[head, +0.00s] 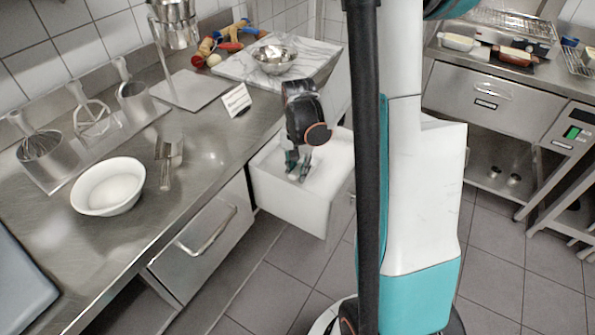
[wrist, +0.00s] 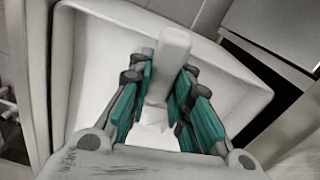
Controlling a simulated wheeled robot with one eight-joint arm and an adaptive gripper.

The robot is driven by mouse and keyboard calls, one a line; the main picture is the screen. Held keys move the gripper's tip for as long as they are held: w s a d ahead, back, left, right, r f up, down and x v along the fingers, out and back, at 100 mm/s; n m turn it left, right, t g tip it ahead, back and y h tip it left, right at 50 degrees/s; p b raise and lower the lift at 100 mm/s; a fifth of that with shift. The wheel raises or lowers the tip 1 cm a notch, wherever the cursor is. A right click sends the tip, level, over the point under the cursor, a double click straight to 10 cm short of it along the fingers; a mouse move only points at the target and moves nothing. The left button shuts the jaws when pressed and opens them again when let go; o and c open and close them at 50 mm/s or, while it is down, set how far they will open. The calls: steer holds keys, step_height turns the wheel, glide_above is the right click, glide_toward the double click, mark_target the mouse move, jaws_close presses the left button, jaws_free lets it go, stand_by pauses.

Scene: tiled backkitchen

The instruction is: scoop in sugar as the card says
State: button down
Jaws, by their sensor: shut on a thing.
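My gripper (head: 298,165) reaches down into an open white bin (head: 275,205) below the counter's edge. In the wrist view, the teal fingers (wrist: 160,100) are shut on a pale upright handle (wrist: 174,50); its lower end is hard to make out against the white inside of the bin. The bin's rim (wrist: 250,88) surrounds the fingers there. A small white card (head: 237,100) stands on the counter; its writing is too small to read. A white bowl (head: 80,203) with white contents stands at the counter's left. A metal scoop-like tool (head: 167,165) lies right of the bowl.
A metal bowl (head: 275,58) sits on a marble board (head: 318,60) at the back. A drawer handle (head: 208,232) juts out below the counter. The counter between bowl and card is mostly clear.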

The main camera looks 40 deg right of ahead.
steer(key=shift+w+d, duration=0.1)
steer(key=shift+d, duration=0.1)
steer(key=shift+w+d, duration=0.3)
steer(key=shift+d, duration=0.15)
steer(key=shift+r, duration=0.1)
stand_by(0.5)
steer(key=shift+r+p, duration=2.4)
steer(key=shift+r, duration=1.05)
step_height(320, 180, up, 12)
steer(key=t+h+p, duration=0.1)
steer(key=h+p, duration=0.1)
steer(key=p, duration=0.6)
steer(key=shift+t+h, duration=0.4)
